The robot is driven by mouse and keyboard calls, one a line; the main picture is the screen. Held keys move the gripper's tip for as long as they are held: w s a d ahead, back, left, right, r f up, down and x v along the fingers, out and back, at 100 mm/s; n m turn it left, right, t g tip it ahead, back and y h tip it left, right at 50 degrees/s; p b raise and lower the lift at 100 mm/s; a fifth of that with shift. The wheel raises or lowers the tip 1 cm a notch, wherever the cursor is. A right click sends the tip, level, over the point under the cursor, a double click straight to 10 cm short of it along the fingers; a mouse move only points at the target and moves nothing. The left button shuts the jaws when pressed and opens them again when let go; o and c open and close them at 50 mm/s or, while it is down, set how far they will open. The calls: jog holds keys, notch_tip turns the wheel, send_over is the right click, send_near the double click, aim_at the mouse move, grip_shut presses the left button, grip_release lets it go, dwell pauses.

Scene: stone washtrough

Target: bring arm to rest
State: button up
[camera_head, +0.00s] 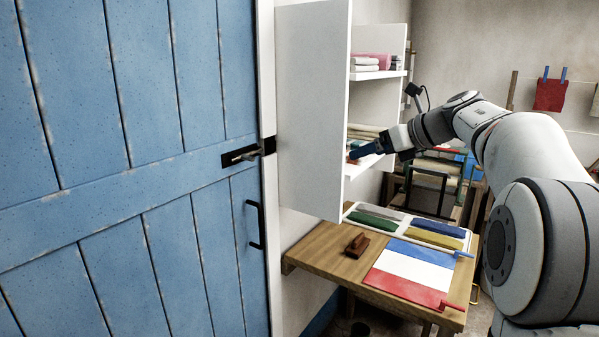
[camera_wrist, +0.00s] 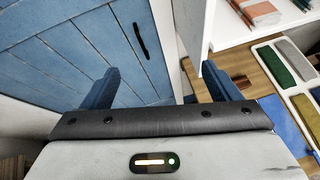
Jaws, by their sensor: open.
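My gripper (camera_head: 366,150) has blue fingers and points left in the head view, in front of the open white cabinet and near its lower shelf. My arm reaches in from the right, bent and raised above the wooden table. In the wrist view the two blue fingers of my gripper (camera_wrist: 160,85) stand wide apart with nothing between them. From the head view I cannot tell whether the fingertips touch the shelf.
The white cabinet (camera_head: 313,110) holds folded cloths (camera_head: 365,131). Below, the wooden table (camera_head: 318,250) bears a tray of coloured pieces (camera_head: 410,225), a brown block (camera_head: 357,245) and a blue, white and red cloth (camera_head: 412,268). A blue door (camera_head: 120,150) fills the left.

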notch_tip(320, 180, up, 5)
jog(key=d+m+t+h, duration=0.1)
jog(key=m+t+h, duration=0.6)
jog(key=m, duration=1.1)
jog(key=s+d+f+m+g+h+p, duration=0.1)
jog(key=s+d+f+m+g+h, duration=0.15)
jog(key=s+f+m, duration=0.7)
jog(key=s+d+f+m+g+h, duration=0.1)
jog(key=s+f+m+g+h, duration=0.25)
jog(key=s+f+m, duration=0.55)
jog(key=s+a+f+m+g+y, duration=0.2)
jog(key=s+a+f+m+g, duration=0.1)
jog(key=s+f, duration=0.3)
jog(key=s+a+f+m+g+y, duration=0.2)
jog(key=s+f, duration=0.4)
jog(key=s, duration=0.3)
jog(key=shift+a+m+g, duration=0.55)
jog(key=shift+m+g, duration=0.25)
jog(key=shift+m, duration=0.45)
jog(key=shift+s+f, duration=0.1)
